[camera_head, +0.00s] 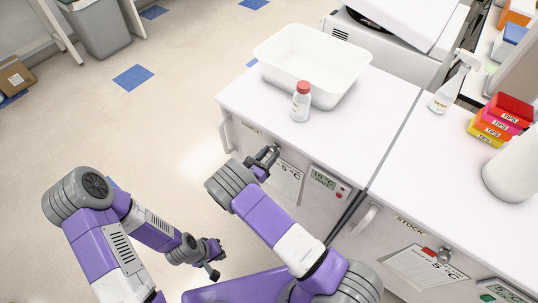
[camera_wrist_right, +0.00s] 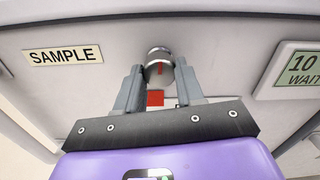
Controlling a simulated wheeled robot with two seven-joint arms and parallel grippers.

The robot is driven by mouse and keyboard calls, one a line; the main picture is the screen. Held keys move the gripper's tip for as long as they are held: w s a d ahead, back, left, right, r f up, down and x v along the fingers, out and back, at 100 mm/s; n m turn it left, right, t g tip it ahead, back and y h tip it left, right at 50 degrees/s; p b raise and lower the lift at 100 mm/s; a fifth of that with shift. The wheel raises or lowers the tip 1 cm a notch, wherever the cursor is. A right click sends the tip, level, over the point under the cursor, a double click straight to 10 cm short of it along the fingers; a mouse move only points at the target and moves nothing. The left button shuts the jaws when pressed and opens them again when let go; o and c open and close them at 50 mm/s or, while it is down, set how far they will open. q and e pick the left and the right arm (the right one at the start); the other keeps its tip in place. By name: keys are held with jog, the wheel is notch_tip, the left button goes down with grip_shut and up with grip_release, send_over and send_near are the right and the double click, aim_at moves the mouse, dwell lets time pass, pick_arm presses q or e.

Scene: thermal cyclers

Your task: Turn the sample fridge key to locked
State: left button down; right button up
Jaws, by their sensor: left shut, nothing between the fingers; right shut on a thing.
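The sample fridge (camera_head: 310,207) is the left white cabinet under the bench. Its SAMPLE label (camera_wrist_right: 63,55) is left of the lock in the right wrist view. The key (camera_wrist_right: 160,67) is a round metal knob with a red mark, between the fingertips of my right gripper (camera_wrist_right: 159,83). My right gripper is shut on the key, against the fridge front; in the head view the gripper (camera_head: 266,157) hides the key. A red square (camera_wrist_right: 155,98) shows just below the key. My left gripper (camera_head: 213,265) is shut and empty, low over the floor, away from the fridge.
A display (camera_wrist_right: 302,70) is right of the key. The STOCK fridge (camera_head: 390,258) with its own key stands to the right. On top are a white tub (camera_head: 330,88), a red-capped bottle (camera_head: 301,106), a spray bottle (camera_head: 443,98) and tip boxes (camera_head: 500,119).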

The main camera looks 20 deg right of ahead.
jog(key=m+b, duration=0.2)
jog(key=m, duration=0.2)
jog(key=shift+f, duration=0.15)
jog(key=m+b, duration=0.2)
jog(key=m, duration=0.3)
jog(key=m+b, duration=0.2)
jog(key=m, duration=0.2)
jog(key=shift+m, duration=0.4)
jog(key=shift+m+b, duration=1.1)
jog(key=shift+m, duration=0.6)
jog(key=shift+w, duration=0.1)
jog(key=o, duration=1)
jog(key=shift+r, duration=0.2)
jog(key=shift+o, duration=0.2)
jog(key=shift+a, duration=0.15)
